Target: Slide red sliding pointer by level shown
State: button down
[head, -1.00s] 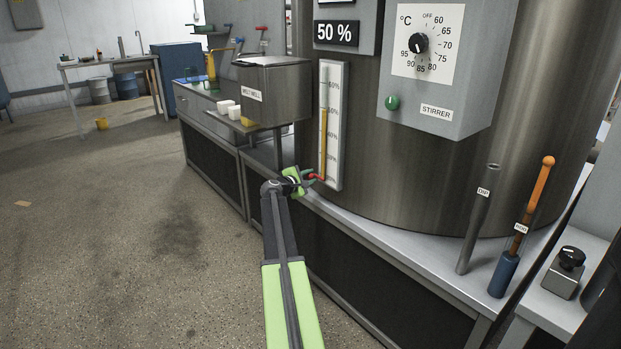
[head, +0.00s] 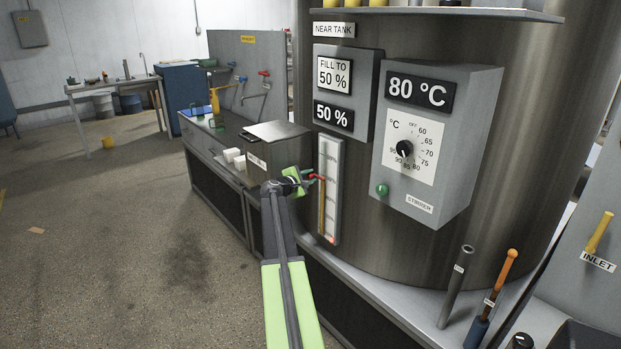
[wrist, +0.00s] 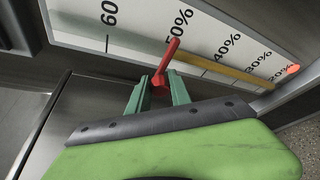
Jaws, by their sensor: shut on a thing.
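The level gauge (head: 333,160) is a tall pale strip with percent marks and a yellow column (head: 321,205). My gripper (head: 308,177) is at its left edge, about a third of the way down. In the wrist view my gripper (wrist: 158,84) has its green fingers shut on the red sliding pointer (wrist: 171,50). The pointer's tip lies over the scale near the 50% label (wrist: 178,24), close to the upper end of the yellow column (wrist: 215,66). A sign (head: 333,75) reads "FILL TO 50 %", and the display (head: 333,116) below it reads 50 %.
A control box (head: 470,150) with a dial, a green button and an 80 °C display juts out right of the gauge. The melt-well box (head: 275,145) stands to the left. Two rods stand at the lower right.

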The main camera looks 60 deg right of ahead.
notch_tip(320, 180, up, 4)
jog(key=shift+f+p, duration=0.25)
jog(key=shift+p, duration=0.7)
jog(key=shift+f, duration=0.1)
jog(key=c, duration=1.2)
grip_release()
jog(key=shift+a, duration=0.15)
jog(key=shift+o, duration=0.2)
jog(key=p+v, duration=0.3)
jog(key=v, duration=1.4)
jog(key=shift+a, duration=0.2)
